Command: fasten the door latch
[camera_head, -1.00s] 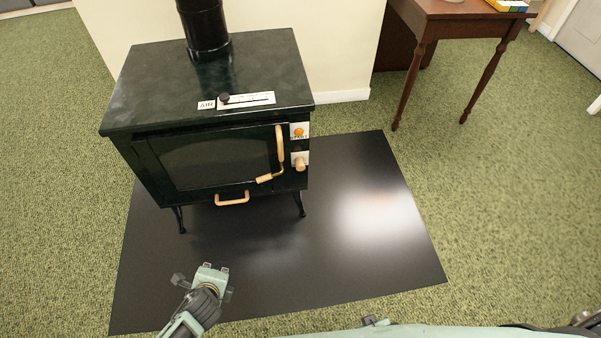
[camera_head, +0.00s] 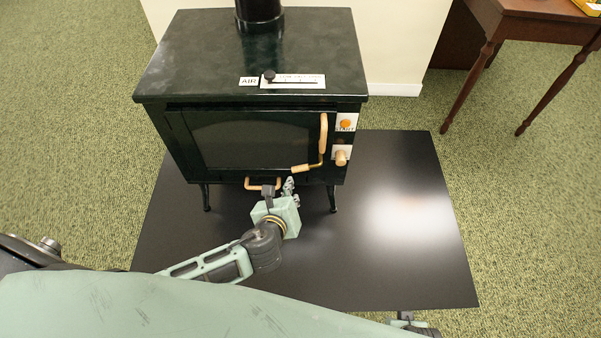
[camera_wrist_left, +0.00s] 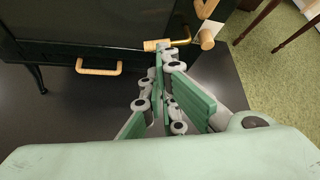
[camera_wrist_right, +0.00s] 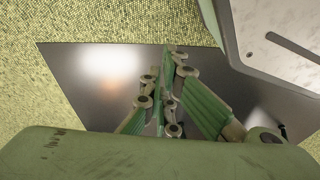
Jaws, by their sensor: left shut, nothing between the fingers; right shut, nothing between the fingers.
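The dark green stove (camera_head: 250,55) has a glass door (camera_head: 255,141). A vertical wooden handle (camera_head: 323,134) is at the door's right edge. The latch, a brass lever with a wooden grip (camera_head: 301,168), lies low at that edge, its grip pointing left. In the left wrist view the grip (camera_wrist_left: 157,44) is just beyond my left gripper (camera_wrist_left: 164,58), which is shut and empty. In the head view my left gripper (camera_head: 289,187) is in front of the stove's lower right, close below the latch; contact cannot be told. My right gripper (camera_wrist_right: 172,65) is shut and empty over the floor mat.
A wooden drawer handle (camera_head: 263,184) is left of the left gripper. A round wooden knob (camera_head: 342,157) and an orange button (camera_head: 345,124) are right of the door. The black mat (camera_head: 400,265) is clear to the right. A wooden table (camera_head: 530,25) stands back right.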

